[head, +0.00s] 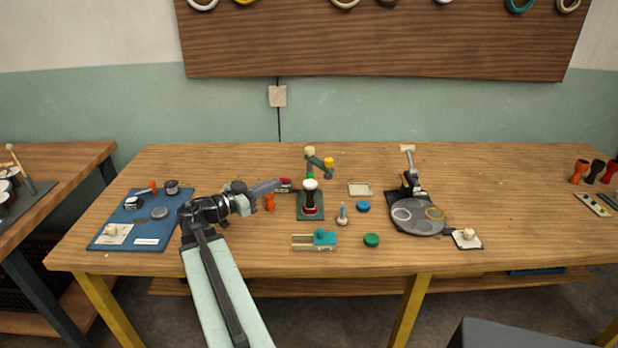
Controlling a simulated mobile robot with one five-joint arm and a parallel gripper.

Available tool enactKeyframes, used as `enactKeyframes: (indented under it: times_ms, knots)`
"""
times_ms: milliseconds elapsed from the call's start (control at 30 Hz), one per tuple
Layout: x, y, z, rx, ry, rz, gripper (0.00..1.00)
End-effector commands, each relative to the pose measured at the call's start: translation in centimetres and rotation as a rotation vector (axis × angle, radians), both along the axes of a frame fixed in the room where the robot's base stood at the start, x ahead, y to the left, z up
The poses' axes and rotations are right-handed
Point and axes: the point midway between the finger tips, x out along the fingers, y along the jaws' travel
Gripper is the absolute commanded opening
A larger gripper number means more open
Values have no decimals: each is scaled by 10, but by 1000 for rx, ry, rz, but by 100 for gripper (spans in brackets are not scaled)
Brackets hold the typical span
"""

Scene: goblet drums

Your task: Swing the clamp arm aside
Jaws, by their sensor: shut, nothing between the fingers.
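A small goblet drum (310,199), dark with a white top, stands upright on a dark green base (311,214) near the table's middle. My gripper (277,184) is shut and empty, left of the drum and lower left of the green arm, apart from the arm. A red part (285,181) lies by its tip.
An orange goblet piece (270,202) stands close under my gripper. A blue mat (120,229) is left; a grey turntable (418,222) is right.

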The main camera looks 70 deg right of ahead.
Motion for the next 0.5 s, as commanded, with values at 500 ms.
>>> enactKeyframes:
  times_ms: [500]
  knots:
    - [-36,-56,1,-3,2,-6,0]
